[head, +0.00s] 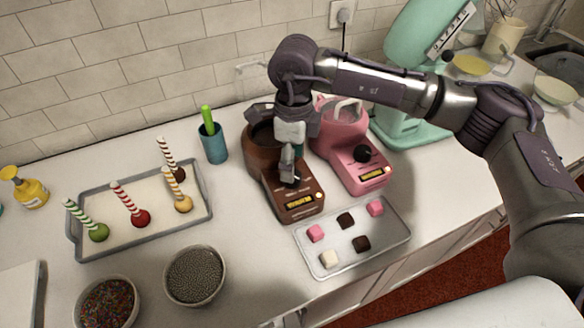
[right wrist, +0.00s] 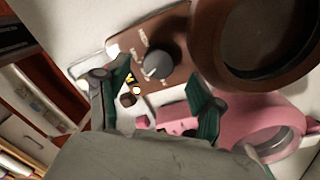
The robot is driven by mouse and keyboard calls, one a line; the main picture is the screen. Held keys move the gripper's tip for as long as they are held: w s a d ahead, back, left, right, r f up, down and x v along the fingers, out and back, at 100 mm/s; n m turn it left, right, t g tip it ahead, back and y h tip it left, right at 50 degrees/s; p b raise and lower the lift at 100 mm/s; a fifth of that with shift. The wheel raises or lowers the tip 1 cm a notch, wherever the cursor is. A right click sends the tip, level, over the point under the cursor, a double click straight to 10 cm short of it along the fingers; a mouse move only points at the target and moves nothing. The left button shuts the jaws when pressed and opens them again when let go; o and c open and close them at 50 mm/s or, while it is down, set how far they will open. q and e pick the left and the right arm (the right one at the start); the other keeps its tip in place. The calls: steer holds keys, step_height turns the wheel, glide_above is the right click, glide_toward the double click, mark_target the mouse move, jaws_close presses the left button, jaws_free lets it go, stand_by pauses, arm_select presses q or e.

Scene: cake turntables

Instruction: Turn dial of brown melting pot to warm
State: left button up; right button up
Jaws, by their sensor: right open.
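The brown melting pot (head: 306,204) stands on the counter, its round bowl at the back and its dial panel facing front. It also shows in the right wrist view (right wrist: 178,28). Its dark grey dial (right wrist: 158,65) shows there with pale labels around it; I cannot tell which label it points at. In the head view my gripper mostly hides this dial. My right gripper (head: 288,178) is open above the panel, pointing down. In the right wrist view its two fingertips (right wrist: 160,82) are apart, on either side of the dial; contact is not clear. My left gripper is not in view.
A pink melting pot (head: 340,132) with a black dial stands close on the right. A tray (head: 330,272) of small cubes lies in front. A blue cup (head: 213,148), a cake-pop tray (head: 77,240) and bowls (head: 195,295) are left. A mint mixer (head: 410,125) stands behind right.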

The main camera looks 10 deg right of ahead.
step_height(320, 180, up, 9)
steer(key=shift+w+f, duration=0.2)
steer(key=shift+w, duration=0.05)
steer(key=shift+d, duration=0.1)
